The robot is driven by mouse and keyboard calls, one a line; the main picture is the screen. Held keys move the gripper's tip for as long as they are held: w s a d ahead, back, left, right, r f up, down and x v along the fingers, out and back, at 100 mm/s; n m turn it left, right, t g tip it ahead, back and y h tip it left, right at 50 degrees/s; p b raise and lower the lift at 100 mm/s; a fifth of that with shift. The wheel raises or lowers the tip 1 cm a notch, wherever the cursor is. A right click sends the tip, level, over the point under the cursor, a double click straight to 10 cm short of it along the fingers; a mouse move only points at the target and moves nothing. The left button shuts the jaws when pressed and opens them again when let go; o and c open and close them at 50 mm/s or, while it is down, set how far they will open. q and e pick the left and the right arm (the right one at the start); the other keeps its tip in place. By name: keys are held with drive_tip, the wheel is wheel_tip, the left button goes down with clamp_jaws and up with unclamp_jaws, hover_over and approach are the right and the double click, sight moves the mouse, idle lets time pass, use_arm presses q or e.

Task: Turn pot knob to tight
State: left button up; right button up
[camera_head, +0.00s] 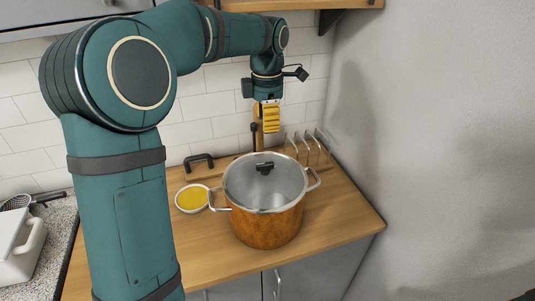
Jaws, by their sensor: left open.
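A copper-brown pot (262,226) stands on the wooden counter, covered by a glass lid (284,187). A small black knob (265,167) sits in the middle of the lid. My left arm comes in from the left and reaches over the counter. My left gripper (269,128) is open and points down, with yellow on its fingers. It appears above and behind the pot and apart from the knob. My right gripper is not in view.
A white bowl (192,198) of yellow contents stands left of the pot. A rack (311,147) stands behind it against the tiled wall. A grey wall (430,130) bounds the right side. Free wooden counter (340,212) lies right of the pot.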

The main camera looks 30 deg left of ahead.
sight(267, 163)
use_arm(q)
wheel_tip(267, 163, down, 14)
drive_tip(key=shift+s+d+r+b, duration=0.1)
drive_tip(key=shift+s+r+b, duration=0.05)
drive_tip(key=shift+b, duration=0.5)
clamp_jaws()
